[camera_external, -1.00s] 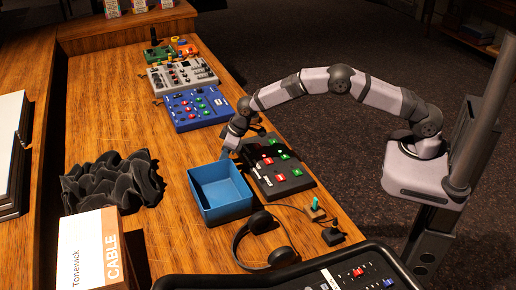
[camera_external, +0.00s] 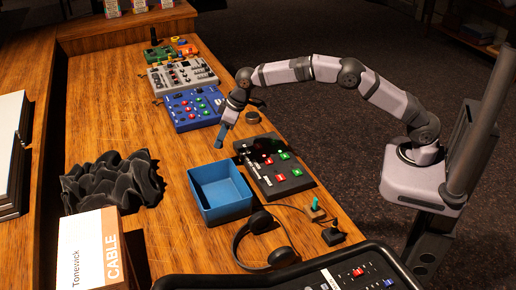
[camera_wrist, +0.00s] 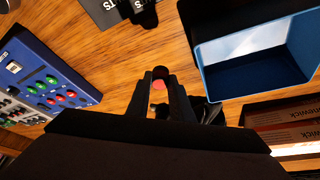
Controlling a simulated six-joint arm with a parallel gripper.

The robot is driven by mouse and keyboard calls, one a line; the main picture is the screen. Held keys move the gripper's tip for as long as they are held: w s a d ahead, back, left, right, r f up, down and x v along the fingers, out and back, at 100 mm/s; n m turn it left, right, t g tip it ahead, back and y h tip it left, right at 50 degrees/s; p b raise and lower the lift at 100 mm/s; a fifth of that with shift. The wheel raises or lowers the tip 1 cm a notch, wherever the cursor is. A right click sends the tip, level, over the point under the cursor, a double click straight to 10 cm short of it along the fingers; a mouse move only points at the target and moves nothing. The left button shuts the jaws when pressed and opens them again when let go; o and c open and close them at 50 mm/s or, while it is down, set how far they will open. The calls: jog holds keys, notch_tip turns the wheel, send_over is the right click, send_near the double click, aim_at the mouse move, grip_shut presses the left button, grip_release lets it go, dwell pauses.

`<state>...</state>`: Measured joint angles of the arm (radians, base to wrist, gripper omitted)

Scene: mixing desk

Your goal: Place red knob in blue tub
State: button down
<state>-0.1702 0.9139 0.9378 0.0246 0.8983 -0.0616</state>
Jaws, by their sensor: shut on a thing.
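The blue tub (camera_external: 226,214) stands on the wooden desk beside a black mixer. It also shows at the upper right of the wrist view (camera_wrist: 250,80), open side visible. My gripper (camera_external: 220,138) is above the desk, behind the tub and near the blue mixer. In the wrist view my gripper (camera_wrist: 160,82) is shut on the red knob (camera_wrist: 158,85), which shows red with a dark part between the fingertips. The fingers hide most of the knob, and I cannot make it out in the external view.
The black mixer (camera_external: 276,167) lies right of the tub; the blue mixer (camera_external: 193,108) is farther back. Headphones (camera_external: 262,240) lie in front, black foam (camera_external: 110,180) is left, and a cable box (camera_external: 95,250) is at front left. Bare desk lies behind the tub.

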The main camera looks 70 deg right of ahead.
jog(key=shift+a+f, duration=0.1)
jog(key=shift+a, duration=0.15)
jog(key=s+a+r+n+b, duration=0.1)
jog(key=a+r+b, duration=0.2)
jog(key=a, duration=0.4)
jog(key=n+y+b, duration=0.2)
jog(key=n, duration=0.2)
send_over(233, 195)
jog(key=s+a, duration=0.2)
jog(key=a, duration=0.2)
notch_tip(233, 195, down, 2)
jog(key=shift+d+n+g, duration=0.15)
jog(key=shift+n+g, duration=0.35)
jog(key=shift+n, duration=0.2)
jog(key=shift+f, duration=0.1)
jog(key=shift+f+p, duration=0.5)
jog(key=shift+f, duration=4.45)
